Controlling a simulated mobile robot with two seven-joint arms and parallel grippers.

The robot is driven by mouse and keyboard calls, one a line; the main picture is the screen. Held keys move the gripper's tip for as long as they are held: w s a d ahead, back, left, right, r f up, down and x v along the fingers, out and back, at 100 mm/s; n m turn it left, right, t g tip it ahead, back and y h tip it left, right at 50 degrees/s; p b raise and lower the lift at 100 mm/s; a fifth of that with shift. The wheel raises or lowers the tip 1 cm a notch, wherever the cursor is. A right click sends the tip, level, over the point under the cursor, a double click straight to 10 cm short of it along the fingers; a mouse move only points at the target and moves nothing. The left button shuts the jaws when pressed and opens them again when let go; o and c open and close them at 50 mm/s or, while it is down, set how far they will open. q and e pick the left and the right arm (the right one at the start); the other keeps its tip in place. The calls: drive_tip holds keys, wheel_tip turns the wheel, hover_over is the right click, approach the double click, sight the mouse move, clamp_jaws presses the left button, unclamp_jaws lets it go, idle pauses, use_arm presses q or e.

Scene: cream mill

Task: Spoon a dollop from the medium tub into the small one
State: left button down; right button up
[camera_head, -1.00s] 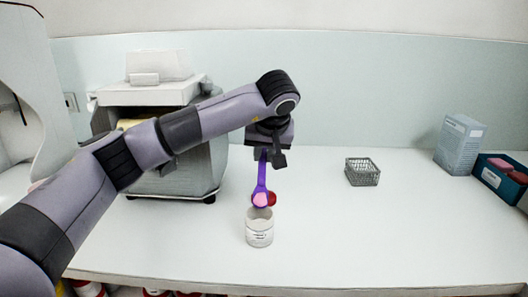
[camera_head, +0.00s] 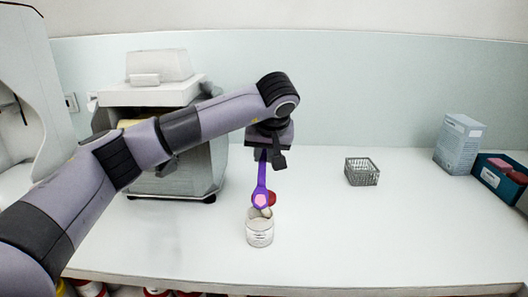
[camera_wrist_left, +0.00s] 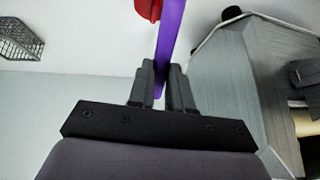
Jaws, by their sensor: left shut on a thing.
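My left gripper (camera_head: 268,158) is shut on the handle of a purple spoon (camera_head: 261,178), which hangs down with its bowl low. The handle also shows between the fingers in the left wrist view (camera_wrist_left: 171,42). The spoon's bowl is just above the mouth of a white labelled tub (camera_head: 260,235) on the counter. A pink patch shows in the bowl. A pale, whitish bit shows at the tub's mouth below it; I cannot tell whether it is cream. Only this one tub is clearly visible, and I cannot tell which size it is. My right gripper is out of view.
A red object (camera_head: 271,198), partly hidden, stands behind the spoon. A grey wire basket (camera_head: 362,172) stands to the right. A blue-grey box (camera_head: 458,145) and a dark teal bin (camera_head: 497,178) stand at the far right. A grey machine (camera_head: 180,165) stands behind my arm. The counter's right front is clear.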

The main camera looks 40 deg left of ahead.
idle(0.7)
use_arm(q)
drive_tip(key=shift+w+a+p, duration=0.2)
drive_tip(key=shift+w+p, duration=0.05)
drive_tip(key=shift+p, duration=0.2)
drive_tip(key=shift+f, duration=0.1)
idle(0.3)
wheel_tip(320, 180, up, 4)
drive_tip(key=p, duration=0.4)
drive_tip(key=shift+r+p, duration=0.9)
drive_tip(key=shift+r, duration=0.2)
drive_tip(key=shift+d, duration=0.15)
